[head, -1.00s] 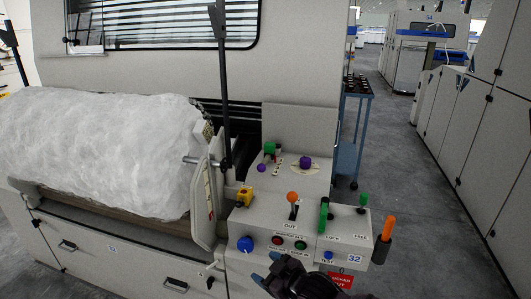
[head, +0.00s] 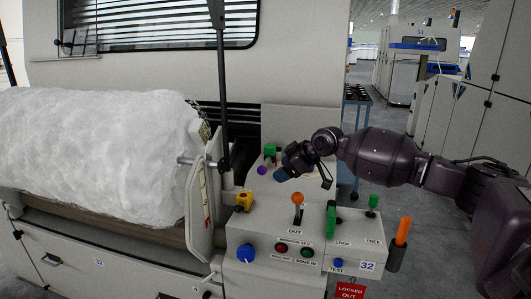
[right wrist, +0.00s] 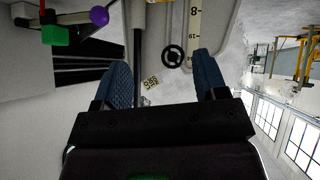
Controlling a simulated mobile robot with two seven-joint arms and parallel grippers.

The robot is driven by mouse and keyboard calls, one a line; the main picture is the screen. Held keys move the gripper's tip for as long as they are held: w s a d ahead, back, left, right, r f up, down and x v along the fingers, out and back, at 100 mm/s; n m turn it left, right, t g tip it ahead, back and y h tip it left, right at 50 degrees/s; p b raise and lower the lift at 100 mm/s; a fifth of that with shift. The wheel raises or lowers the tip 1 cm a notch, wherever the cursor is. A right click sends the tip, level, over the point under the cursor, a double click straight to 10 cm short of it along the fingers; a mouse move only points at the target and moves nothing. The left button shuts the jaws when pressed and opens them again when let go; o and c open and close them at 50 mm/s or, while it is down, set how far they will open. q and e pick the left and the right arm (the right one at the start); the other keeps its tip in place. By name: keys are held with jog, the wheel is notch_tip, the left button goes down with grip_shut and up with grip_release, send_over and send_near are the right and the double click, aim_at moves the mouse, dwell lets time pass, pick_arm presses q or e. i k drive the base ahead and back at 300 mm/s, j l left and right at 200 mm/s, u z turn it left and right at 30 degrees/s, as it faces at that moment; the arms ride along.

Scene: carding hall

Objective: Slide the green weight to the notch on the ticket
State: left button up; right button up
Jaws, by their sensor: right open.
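My right gripper (head: 286,174) is above the console, to the right of and nearer than the weight in the head view. Its blue-padded fingers (right wrist: 162,64) are spread and empty, apart from the weight. My left gripper is not in view.
An orange-knobbed lever (head: 298,198), a green lever (head: 331,218) and a yellow switch box (head: 244,201) stand on the near console. A black upright post (head: 221,85) rises at its left. A white fibre roll (head: 95,155) lies further left. The aisle at right is floor.

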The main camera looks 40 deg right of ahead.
aim_at(270, 149)
jog(key=i+l, duration=0.8)
jog(key=l, duration=0.1)
